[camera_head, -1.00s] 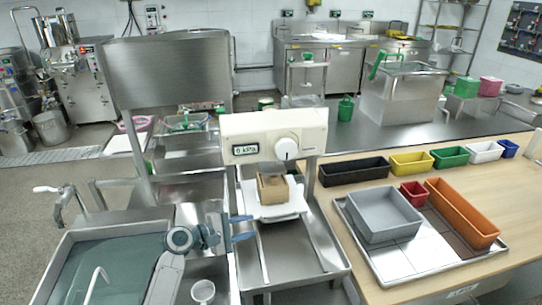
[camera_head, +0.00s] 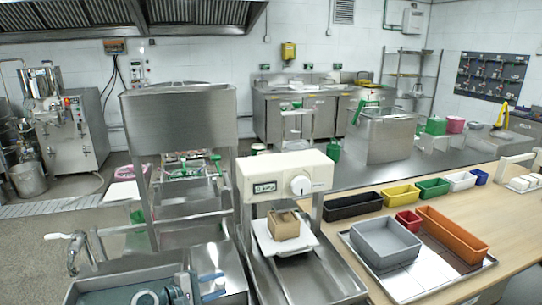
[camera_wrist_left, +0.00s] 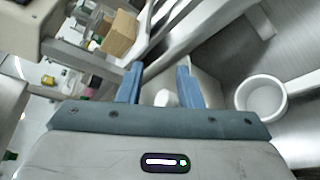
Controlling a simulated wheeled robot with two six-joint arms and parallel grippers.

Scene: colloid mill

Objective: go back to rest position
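My left gripper (camera_head: 212,286) is at the bottom of the head view, over the steel sink unit. Its two blue fingers stand apart with nothing between them; they also show in the left wrist view (camera_wrist_left: 158,82). The box also shows in the left wrist view (camera_wrist_left: 119,34). A white cup (camera_wrist_left: 262,97) is right of the fingers in the wrist view. My right gripper is not in view.
A wooden table (camera_head: 452,216) on the right holds a steel tray (camera_head: 404,289) with a grey bin (camera_head: 385,240), a red bin (camera_head: 408,220) and an orange bin (camera_head: 452,234). Several small coloured bins line its back edge. A tall steel panel (camera_head: 180,112) stands behind the sink.

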